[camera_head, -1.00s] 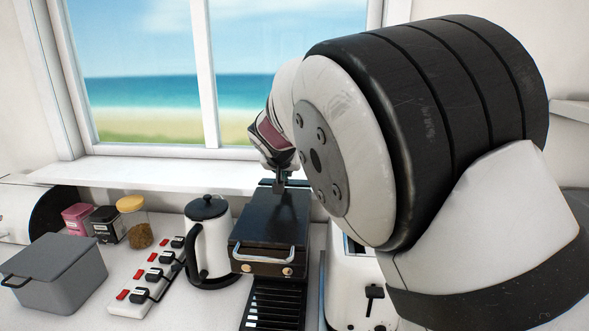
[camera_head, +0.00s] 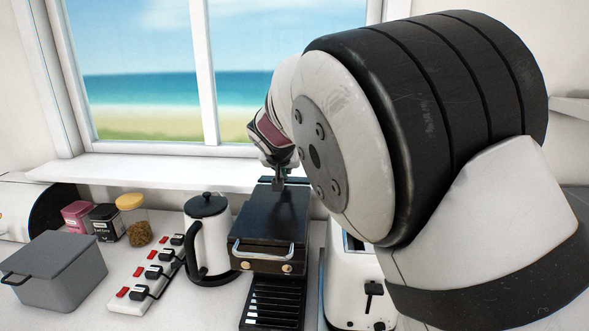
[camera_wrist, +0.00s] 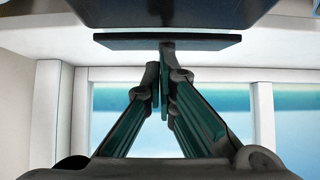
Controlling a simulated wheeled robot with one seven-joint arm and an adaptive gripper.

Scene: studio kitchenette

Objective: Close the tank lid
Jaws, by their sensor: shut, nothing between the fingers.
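The dark coffee machine (camera_head: 270,215) stands on the counter below the window, with a chrome handle at its front. A thin dark flap that looks like the tank lid (camera_head: 299,181) shows at its back edge. In the wrist view the lid (camera_wrist: 110,41) is a dark flat plate just beyond the fingertips. My gripper (camera_head: 279,180) is above the back of the machine, pointing down. In the wrist view my gripper (camera_wrist: 160,66) is shut and empty, its tips at or very near the plate's edge. I cannot tell whether they touch it. The tank is hidden.
A white kettle (camera_head: 208,240) stands left of the machine and a white toaster (camera_head: 345,285) right of it. A power strip (camera_head: 128,299), a grey lidded box (camera_head: 60,275) and several jars are further left. The window sill (camera_head: 140,170) runs close behind.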

